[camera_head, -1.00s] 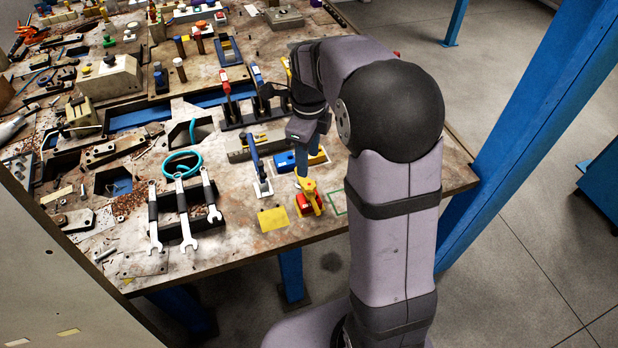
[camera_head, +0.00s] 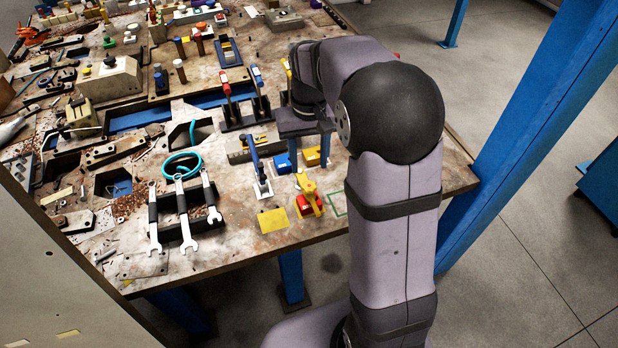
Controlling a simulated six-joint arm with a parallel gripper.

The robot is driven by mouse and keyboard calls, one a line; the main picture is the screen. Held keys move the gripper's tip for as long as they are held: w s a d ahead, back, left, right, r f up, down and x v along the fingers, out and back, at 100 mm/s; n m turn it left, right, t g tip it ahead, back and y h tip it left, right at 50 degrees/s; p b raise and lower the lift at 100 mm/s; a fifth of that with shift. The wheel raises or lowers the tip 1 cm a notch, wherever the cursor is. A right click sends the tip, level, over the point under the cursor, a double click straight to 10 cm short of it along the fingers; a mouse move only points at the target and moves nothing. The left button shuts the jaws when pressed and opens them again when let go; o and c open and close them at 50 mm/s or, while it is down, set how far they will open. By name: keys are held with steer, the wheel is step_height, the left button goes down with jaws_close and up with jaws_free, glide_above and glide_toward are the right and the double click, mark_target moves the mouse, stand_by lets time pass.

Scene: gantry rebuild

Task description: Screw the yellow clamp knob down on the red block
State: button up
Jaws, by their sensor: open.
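The yellow clamp knob (camera_head: 307,184) sits on top of the red block (camera_head: 303,207) near the front edge of the workbench. Its yellow arm slants over the block. Whether the knob is tight cannot be told at this size. My gripper (camera_head: 307,142) is behind and above the red block, over a blue block (camera_head: 284,163) and a yellow block (camera_head: 312,157). It is apart from the knob and holds nothing that I can see. Its fingertips are small and partly hidden by the blocks and my arm.
A blue-handled toggle clamp (camera_head: 256,168) stands left of the red block. A yellow square plate (camera_head: 272,219) lies in front of it. A green outline (camera_head: 337,203) marks bare bench to the right. Wrenches (camera_head: 183,213) lie in a dark rack at left.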

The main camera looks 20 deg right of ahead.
mark_target(309, 185)
steer(key=shift+n, duration=1.2)
steer(key=shift+f+p, duration=0.9)
steer(key=shift+f, duration=2.8)
steer(key=shift+c, duration=0.6)
steer(key=c, duration=0.8)
